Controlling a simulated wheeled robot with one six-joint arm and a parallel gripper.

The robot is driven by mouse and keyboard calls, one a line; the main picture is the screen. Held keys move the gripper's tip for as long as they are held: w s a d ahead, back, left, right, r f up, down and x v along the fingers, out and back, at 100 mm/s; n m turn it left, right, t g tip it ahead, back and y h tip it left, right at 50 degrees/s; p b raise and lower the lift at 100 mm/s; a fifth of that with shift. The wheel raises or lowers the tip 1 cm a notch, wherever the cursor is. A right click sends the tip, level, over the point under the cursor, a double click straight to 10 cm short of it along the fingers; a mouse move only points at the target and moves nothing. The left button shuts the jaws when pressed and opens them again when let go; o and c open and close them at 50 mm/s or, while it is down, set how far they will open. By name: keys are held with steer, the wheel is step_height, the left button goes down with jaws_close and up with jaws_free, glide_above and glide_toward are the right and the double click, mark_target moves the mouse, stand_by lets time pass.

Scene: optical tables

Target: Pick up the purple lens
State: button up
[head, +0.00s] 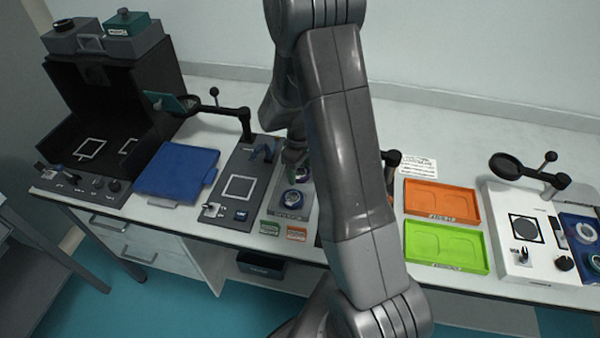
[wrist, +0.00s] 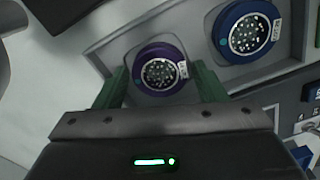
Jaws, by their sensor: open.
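The purple lens (wrist: 160,72) shows in the wrist view as a round purple ring with a dotted pale centre and a small white label. It sits in a recess of a grey holder (wrist: 190,22). My gripper (wrist: 160,84) is open, with one green finger on each side of the purple lens. I cannot tell whether the fingers touch it. A blue lens (wrist: 247,33) sits in the neighbouring recess, up and to the right. In the head view my gripper (head: 295,156) is over the holder's far end, and the purple lens there is mostly hidden by the gripper and arm.
In the head view, a grey panel (head: 225,197) with a lever stands left of the holder. Orange (head: 440,201) and green (head: 446,247) trays lie to the right. A black magnifier arm (head: 225,109) stands at the back left.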

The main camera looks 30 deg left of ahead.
steer(key=c, duration=0.8)
steer(key=shift+o, duration=0.2)
